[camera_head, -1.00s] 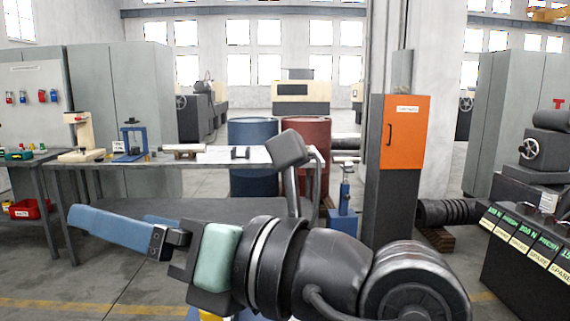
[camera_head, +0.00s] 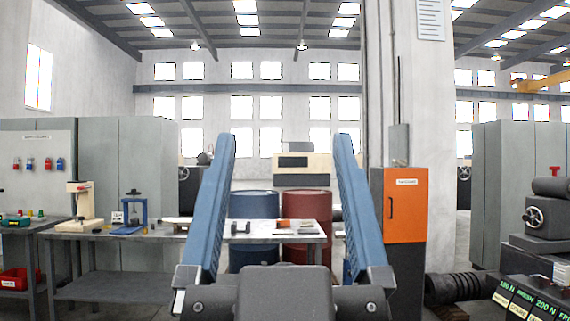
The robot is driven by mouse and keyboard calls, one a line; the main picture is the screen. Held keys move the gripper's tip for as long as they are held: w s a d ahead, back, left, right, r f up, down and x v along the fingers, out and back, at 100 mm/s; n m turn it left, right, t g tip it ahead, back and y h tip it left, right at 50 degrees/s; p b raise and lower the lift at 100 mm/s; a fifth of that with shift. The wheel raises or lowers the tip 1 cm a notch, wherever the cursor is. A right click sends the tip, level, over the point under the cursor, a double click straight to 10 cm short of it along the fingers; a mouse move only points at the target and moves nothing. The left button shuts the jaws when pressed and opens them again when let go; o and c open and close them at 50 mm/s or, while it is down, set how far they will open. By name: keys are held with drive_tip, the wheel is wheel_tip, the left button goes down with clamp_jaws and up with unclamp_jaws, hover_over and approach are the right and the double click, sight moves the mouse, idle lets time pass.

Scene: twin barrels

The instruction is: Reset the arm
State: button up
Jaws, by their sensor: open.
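My gripper (camera_head: 283,150) stands upright in the lower middle of the head view. Its two long blue fingers point up and are spread wide apart. Nothing is held between them. Through the gap I see the blue barrel (camera_head: 254,206) and the red barrel (camera_head: 306,206) side by side behind the workbench. The lower parts of both barrels are partly hidden by the bench top and my gripper.
A grey workbench (camera_head: 105,290) carries a cream press (camera_head: 82,204) and a blue press (camera_head: 132,213). An orange box (camera_head: 405,205) hangs on the pillar. Dark ribbed hose (camera_head: 455,288) lies at right.

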drive_tip(key=shift+r, duration=0.1)
wheel_tip(320, 180, up, 18)
drive_tip(key=p, duration=1.8)
drive_tip(key=shift+r, duration=0.15)
